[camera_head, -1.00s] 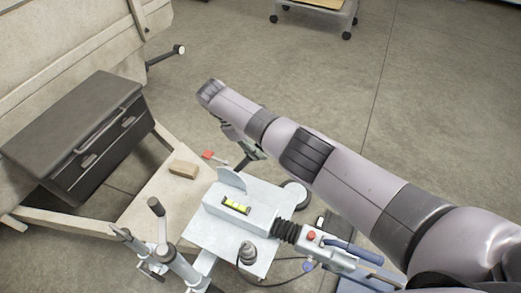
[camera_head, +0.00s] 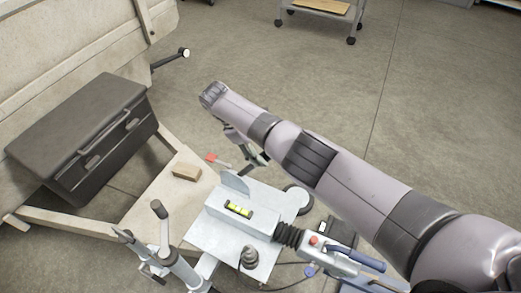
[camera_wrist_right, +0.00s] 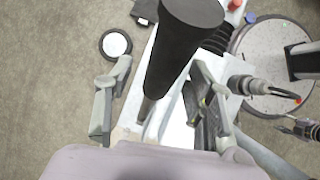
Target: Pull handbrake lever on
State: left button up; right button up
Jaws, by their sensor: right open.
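The handbrake lever shows in the right wrist view as a thick black grip (camera_wrist_right: 185,45) on a thin metal shaft. My right gripper (camera_wrist_right: 155,90) is open, one finger on each side of the lever, with a visible gap on the left side. Whether the right finger touches it I cannot tell. In the head view my right gripper (camera_head: 250,150) is partly hidden beneath my forearm, beside the grey metal drawbar plate (camera_head: 205,233), and the lever is mostly hidden there. My left gripper is not in view.
A yellow level (camera_head: 239,209) sits on the drawbar housing. The black bellows (camera_head: 289,235) leads to the coupling with a blue handle (camera_head: 355,256). A jockey wheel post (camera_head: 160,225) stands at front left. A dark toolbox (camera_head: 85,140) and wooden block (camera_head: 187,172) lie left.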

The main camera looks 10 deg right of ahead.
jog(key=v, duration=0.7)
dwell(0.5)
